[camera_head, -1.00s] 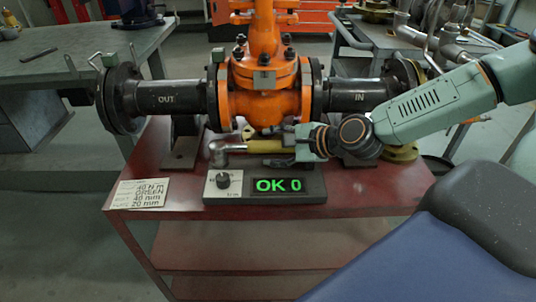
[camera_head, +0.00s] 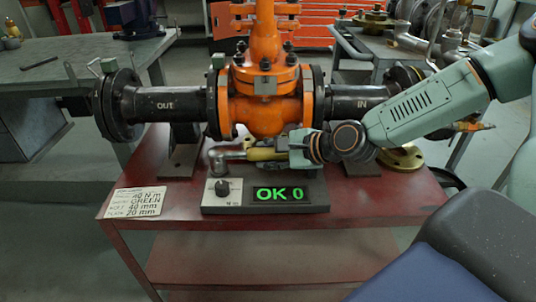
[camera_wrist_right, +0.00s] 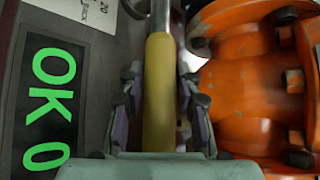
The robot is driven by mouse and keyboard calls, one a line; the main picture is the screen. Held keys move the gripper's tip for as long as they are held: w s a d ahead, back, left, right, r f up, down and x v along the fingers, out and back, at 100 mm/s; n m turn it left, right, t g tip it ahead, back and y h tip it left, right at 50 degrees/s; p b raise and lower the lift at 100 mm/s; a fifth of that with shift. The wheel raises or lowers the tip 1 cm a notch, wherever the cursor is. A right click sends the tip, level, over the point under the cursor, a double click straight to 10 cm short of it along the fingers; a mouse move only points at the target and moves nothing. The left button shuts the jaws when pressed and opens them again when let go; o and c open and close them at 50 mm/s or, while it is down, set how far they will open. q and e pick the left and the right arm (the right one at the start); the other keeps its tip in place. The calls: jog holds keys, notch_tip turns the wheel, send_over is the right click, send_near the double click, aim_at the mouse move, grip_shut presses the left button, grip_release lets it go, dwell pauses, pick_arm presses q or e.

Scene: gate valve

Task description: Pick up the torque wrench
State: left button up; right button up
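The torque wrench has a silver head (camera_head: 217,158) and a yellow handle (camera_head: 262,154). It lies left to right behind the display box, in front of the orange valve. My right gripper (camera_head: 284,152) reaches in from the right, at the right part of the handle. In the right wrist view the yellow handle (camera_wrist_right: 159,95) runs between the two fingers of my right gripper (camera_wrist_right: 161,85). The fingers stand on either side of it, with a narrow gap showing, so the gripper looks open around it. The handle's end is hidden by the gripper. My left gripper is not in view.
The orange gate valve (camera_head: 267,115) with black pipes marked OUT and IN stands close behind the wrench. A display box (camera_head: 222,205) reading "OK 0" is in front. A paper note (camera_head: 136,202) lies at the left on the red table (camera_head: 375,195). Grey benches stand behind.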

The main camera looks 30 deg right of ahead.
grip_shut()
dwell(0.5)
jog(key=shift+r, duration=0.1)
